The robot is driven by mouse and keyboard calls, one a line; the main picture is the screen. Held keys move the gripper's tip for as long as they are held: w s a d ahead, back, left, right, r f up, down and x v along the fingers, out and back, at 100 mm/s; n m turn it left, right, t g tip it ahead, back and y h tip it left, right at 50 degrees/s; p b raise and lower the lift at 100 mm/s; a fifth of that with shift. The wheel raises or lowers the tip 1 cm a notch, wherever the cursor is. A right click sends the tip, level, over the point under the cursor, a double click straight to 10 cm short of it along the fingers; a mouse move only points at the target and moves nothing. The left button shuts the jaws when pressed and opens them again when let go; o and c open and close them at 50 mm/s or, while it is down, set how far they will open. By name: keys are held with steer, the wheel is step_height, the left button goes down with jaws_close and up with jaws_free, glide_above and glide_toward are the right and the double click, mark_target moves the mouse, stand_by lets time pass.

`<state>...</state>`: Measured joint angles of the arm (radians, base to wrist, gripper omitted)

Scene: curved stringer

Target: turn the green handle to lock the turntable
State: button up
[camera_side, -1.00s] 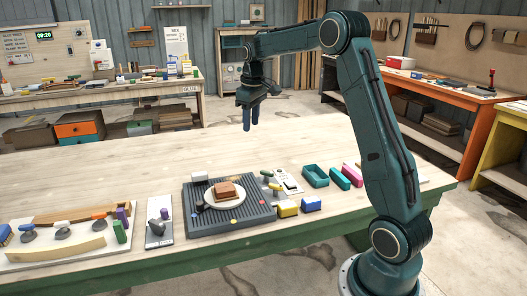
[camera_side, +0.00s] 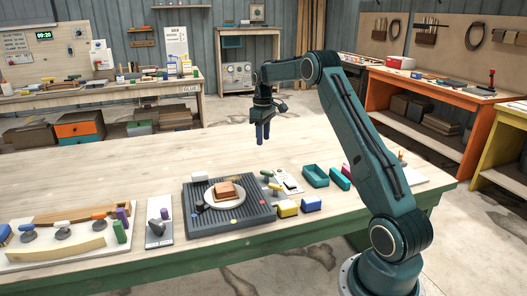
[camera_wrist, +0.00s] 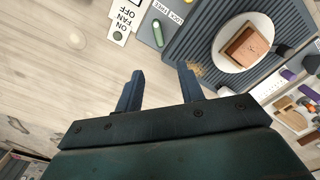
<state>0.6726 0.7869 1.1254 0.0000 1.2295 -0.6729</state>
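The white round turntable (camera_side: 236,203) bears a brown wooden block (camera_side: 224,190) on the dark ribbed board (camera_side: 201,220). A green handle (camera_wrist: 158,35) stands on a grey plate beside lettering that is partly cut off, at the top of the wrist view. In the side view small green-topped pieces, one of them a green knob (camera_side: 266,173), stand at the board's right back corner. My gripper (camera_side: 262,142) hangs above the bench behind them, pointing down. In the wrist view its two fingers (camera_wrist: 160,72) are apart with nothing between them. The green handle lies beyond the fingertips, not touched.
A yellow block (camera_side: 287,208) and a blue block (camera_side: 311,204) sit right of the board. A teal tray (camera_side: 315,177) stands farther right. A white card (camera_wrist: 122,22) with fan lettering lies beside the grey plate. The bench behind the board is clear.

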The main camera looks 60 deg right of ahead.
mark_target(267, 177)
step_height(267, 177, down, 13)
steer(key=shift+f, duration=0.1)
stand_by(0.6)
jaws_close()
